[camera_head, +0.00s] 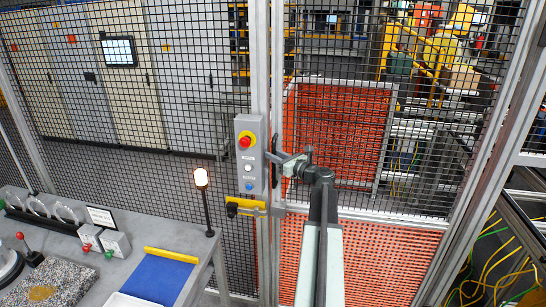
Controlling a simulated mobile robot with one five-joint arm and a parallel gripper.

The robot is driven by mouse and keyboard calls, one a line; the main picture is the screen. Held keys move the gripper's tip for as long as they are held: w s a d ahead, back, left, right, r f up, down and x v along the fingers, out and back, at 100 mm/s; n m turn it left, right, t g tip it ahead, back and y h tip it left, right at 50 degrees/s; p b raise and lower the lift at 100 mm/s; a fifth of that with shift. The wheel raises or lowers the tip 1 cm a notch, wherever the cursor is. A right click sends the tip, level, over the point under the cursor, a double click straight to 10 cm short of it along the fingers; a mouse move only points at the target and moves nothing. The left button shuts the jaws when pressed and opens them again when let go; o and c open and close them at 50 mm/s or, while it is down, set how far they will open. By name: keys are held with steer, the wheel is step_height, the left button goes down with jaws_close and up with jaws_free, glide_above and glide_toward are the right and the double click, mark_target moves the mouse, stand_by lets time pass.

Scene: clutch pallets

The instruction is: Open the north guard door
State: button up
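A mesh guard door (345,211) in a grey aluminium frame stands ahead, to the right of a double upright post. I take it as the north guard door; no label on it can be read. It looks closed against the post, with no clear gap. My gripper (287,162) is at the end of my dark arm, at the door's left upright, just right of the grey control box (249,177). A dark handle-like part is beside it, partly hidden. I cannot tell whether the fingers touch or grip it. A yellow latch-like bar (246,206) sits below the box.
A grey workbench (190,237) fills the lower left, with a blue mat (156,279), joystick-like levers and a lit lamp (201,178) on a stalk. Orange mesh (345,120) and yellow machinery show behind the fence. Loose cables (490,275) lie at lower right.

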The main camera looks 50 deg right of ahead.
jaws_close()
stand_by(1.2)
